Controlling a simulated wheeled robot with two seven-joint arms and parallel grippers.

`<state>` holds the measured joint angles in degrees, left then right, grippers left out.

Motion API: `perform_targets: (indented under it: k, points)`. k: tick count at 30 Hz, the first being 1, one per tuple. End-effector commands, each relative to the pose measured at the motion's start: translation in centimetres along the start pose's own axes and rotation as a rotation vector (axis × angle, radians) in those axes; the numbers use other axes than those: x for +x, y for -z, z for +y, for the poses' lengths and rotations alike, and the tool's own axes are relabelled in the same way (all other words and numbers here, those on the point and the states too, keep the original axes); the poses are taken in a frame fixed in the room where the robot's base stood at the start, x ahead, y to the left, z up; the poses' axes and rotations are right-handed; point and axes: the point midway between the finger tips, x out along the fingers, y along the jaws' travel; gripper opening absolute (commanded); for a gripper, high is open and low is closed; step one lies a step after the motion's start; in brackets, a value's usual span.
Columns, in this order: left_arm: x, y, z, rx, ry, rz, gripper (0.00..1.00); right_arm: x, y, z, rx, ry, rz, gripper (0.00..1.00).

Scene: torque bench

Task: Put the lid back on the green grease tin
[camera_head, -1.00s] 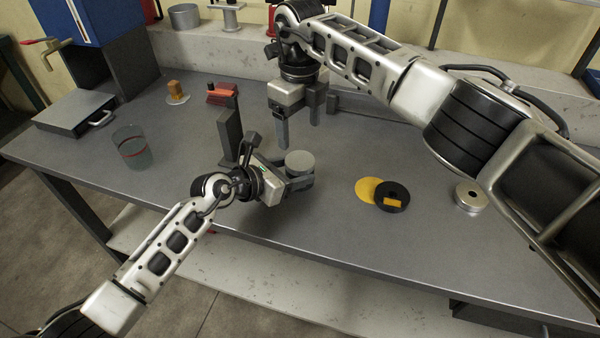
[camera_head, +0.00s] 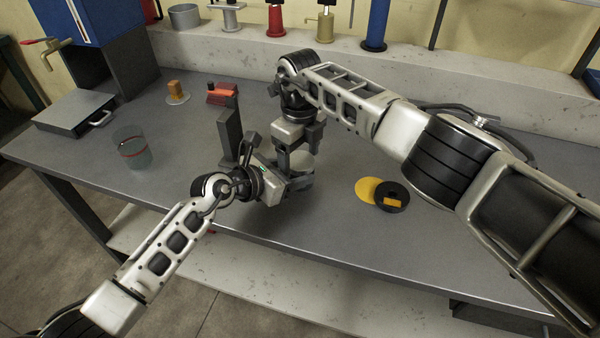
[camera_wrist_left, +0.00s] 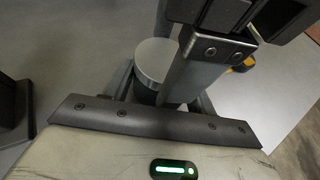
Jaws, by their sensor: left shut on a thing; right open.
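A round tin with a pale grey flat top (camera_head: 303,161) stands between the fingers of my left gripper (camera_head: 294,184), which is shut on it. In the left wrist view the tin (camera_wrist_left: 153,62) shows a pale top and a darker side. I see no clear green on it and cannot tell whether the top is a separate lid. My right gripper (camera_head: 296,163) is open and points down right at the tin's top, with its fingers partly covering it. In the left wrist view a right finger (camera_wrist_left: 190,75) stands in front of the tin; contact is unclear.
A yellow disc (camera_head: 366,188) and a black ring with a yellow block (camera_head: 392,197) lie to the right. A clear glass with a red band (camera_head: 132,150), a dark upright stand (camera_head: 229,135) and a grey case (camera_head: 75,111) are to the left. The front right bench is clear.

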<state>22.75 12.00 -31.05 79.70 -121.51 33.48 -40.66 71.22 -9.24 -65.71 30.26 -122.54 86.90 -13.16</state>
Motion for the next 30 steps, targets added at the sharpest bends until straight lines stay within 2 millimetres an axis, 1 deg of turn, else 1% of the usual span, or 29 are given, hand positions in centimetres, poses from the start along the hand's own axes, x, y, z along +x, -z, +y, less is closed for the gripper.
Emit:
perform_targets:
  k: [6,7,8,9,11,12,22,23,24,25,30]
  points:
    - [0.00,-0.05,0.01,0.000,0.000,-0.001,0.00,0.02,-0.02,0.02,0.000,0.000,-0.001,0.75]
    - [0.00,-0.05,0.01,0.001,0.000,-0.001,0.00,0.02,-0.02,0.02,0.000,0.000,-0.001,0.72]
    - [0.00,-0.05,0.01,0.000,0.000,-0.001,0.00,0.01,-0.02,0.02,0.000,0.000,-0.001,0.64]
    - [0.00,-0.05,0.01,0.000,0.000,-0.001,0.00,0.01,-0.02,0.02,0.000,0.000,-0.001,0.52]
    - [0.00,-0.05,0.02,0.000,0.000,-0.001,0.00,0.00,-0.02,0.02,0.000,0.000,-0.001,0.36]
    - [0.00,-0.05,0.02,0.000,0.000,-0.001,0.00,0.00,-0.02,0.02,0.000,0.000,-0.001,0.29]
    - [0.00,-0.05,0.03,0.000,-0.001,-0.001,0.00,-0.02,-0.03,0.02,0.036,-0.001,-0.001,0.29]
    - [0.00,-0.05,0.03,0.000,-0.001,-0.001,0.00,-0.02,-0.03,0.03,0.036,-0.001,-0.001,0.62]
    - [-0.01,-0.04,0.03,0.000,-0.001,-0.001,0.00,-0.02,-0.03,0.03,0.036,-0.001,-0.001,0.73]
    - [-0.01,-0.04,0.03,0.000,-0.001,-0.001,0.00,-0.02,-0.03,0.03,0.036,-0.001,-0.001,0.82]
    - [-0.01,-0.05,0.03,0.000,-0.001,-0.001,0.00,-0.02,-0.03,0.02,0.035,-0.001,-0.001,0.82]
